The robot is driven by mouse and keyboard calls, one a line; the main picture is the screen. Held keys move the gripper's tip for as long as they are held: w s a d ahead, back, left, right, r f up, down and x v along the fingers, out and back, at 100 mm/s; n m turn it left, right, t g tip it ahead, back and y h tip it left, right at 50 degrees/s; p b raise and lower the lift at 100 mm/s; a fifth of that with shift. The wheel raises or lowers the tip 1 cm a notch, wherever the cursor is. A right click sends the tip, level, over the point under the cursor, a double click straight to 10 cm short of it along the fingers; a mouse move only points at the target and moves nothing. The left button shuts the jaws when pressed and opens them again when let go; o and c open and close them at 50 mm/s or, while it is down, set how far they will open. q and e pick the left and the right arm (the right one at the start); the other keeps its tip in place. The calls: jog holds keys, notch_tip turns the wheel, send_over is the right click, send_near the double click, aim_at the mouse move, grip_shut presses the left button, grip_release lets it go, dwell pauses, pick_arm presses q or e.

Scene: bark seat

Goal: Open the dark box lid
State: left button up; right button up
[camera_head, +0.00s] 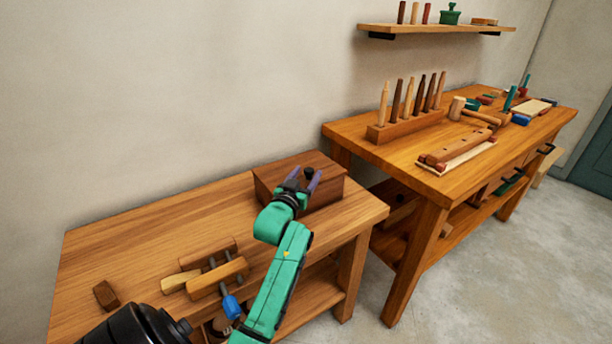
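The dark brown wooden box (332,188) stands at the back right of the low workbench (150,235). Its lid (275,173) looks shut, and a small black knob (309,171) shows on top. The gripper hides part of the box's front and top. My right gripper is not in view.
A wooden clamp (218,278) with a blue handle and a small wood block (106,294) lie on the low bench. A higher bench (400,150) with a rack of tools (405,124) stands to the right. A wall shelf (435,28) hangs above it.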

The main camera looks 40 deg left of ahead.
pick_arm(q)
grip_shut()
dwell(1.3)
